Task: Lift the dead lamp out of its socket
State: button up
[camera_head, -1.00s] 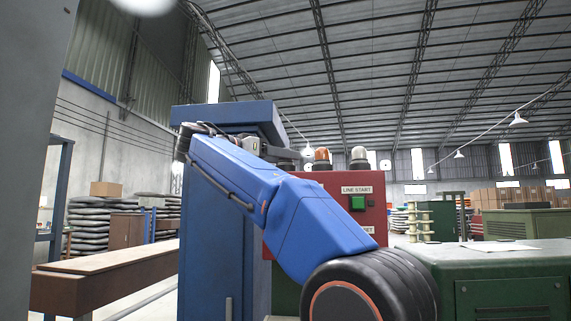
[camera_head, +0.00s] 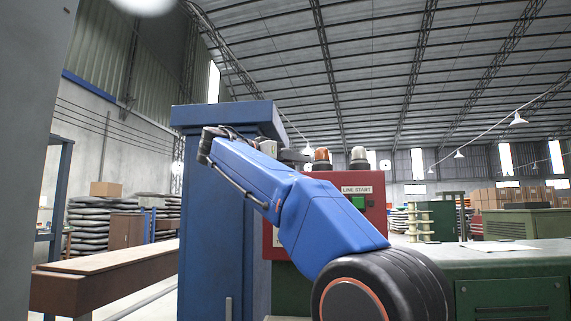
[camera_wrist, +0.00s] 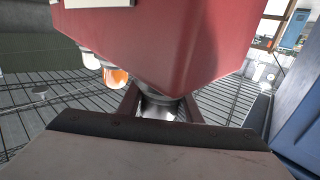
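In the wrist view, which shows the scene upside down, the two dark fingers of my gripper (camera_wrist: 160,100) stand apart. A pale, glassy lamp (camera_wrist: 160,108) with a grey collar against the red box (camera_wrist: 150,40) shows between them. I cannot make out contact with either finger. In the head view, my gripper (camera_head: 285,154) is at the box's upper left, partly hidden behind my blue arm, and that lamp cannot be made out. An amber lamp (camera_head: 322,156) and a whitish lamp (camera_head: 358,156) stand upright on the red box (camera_head: 376,205); the amber one also shows in the wrist view (camera_wrist: 115,76).
A tall blue cabinet (camera_head: 215,220) stands close at the left of the red box, near my arm. The box has a green button under a LINE START label. A green cabinet (camera_head: 500,265) is at the right. The space above the lamps is open.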

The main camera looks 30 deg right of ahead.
jog(key=shift+r, duration=0.1)
notch_tip(320, 180, up, 10)
dwell(0.9)
